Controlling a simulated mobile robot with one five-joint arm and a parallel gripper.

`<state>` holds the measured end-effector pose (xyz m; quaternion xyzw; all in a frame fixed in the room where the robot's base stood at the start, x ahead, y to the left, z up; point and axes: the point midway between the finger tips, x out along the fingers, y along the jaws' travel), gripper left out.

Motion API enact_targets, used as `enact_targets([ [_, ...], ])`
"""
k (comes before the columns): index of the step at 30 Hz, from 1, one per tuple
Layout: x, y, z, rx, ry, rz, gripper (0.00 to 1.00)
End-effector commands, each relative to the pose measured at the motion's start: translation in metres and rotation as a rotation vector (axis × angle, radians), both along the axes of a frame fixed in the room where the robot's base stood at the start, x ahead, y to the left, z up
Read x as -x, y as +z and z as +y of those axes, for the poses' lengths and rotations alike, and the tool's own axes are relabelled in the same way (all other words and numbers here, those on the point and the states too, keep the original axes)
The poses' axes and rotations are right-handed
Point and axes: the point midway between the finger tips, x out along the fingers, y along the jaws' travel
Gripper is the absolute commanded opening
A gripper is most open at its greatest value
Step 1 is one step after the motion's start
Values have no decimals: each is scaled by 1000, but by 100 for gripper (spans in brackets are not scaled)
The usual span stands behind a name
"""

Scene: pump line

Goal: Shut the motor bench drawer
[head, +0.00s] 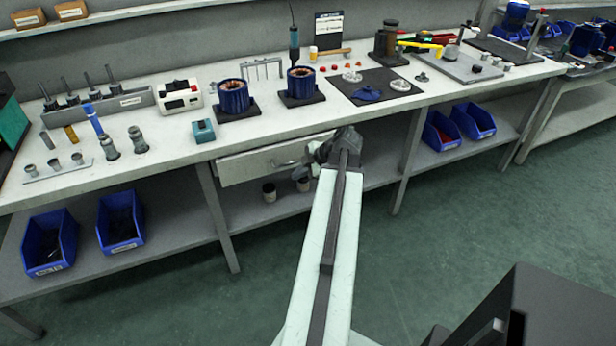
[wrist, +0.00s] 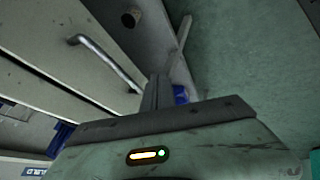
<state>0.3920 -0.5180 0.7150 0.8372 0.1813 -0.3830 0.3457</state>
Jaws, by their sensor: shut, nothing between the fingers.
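The motor bench drawer (head: 245,166) is a pale front under the bench top in the head view, with a bar handle (head: 286,163). My arm's end covers its right end, and I cannot tell how far out it stands. In the wrist view the drawer front (wrist: 60,50) runs along the left, with its metal handle (wrist: 108,62) slanting toward my gripper. My gripper (wrist: 157,92) is shut and empty, beside the handle's near end; contact with the drawer is not clear. In the head view the fingers are mostly hidden behind the wrist.
The bench top (head: 170,150) carries blue motor stators (head: 234,97), tools and small parts. Below, a shelf (head: 180,215) holds small jars (head: 269,192) and blue bins (head: 122,222). A bench leg (head: 408,160) stands right of the drawer. The green floor in front is clear.

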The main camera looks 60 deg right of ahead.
Motion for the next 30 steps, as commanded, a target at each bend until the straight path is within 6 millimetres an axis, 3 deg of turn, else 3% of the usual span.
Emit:
enact_targets([
  [1, -8, -17, 0, 0, 2, 0, 0],
  [3, -18, -4, -9, 1, 1, 0, 0],
  [9, -36, 0, -21, 0, 0, 0, 0],
  [23, -40, 0, -25, 0, -1, 1, 0],
  [30, -68, 0, -47, 2, 0, 0, 0],
])
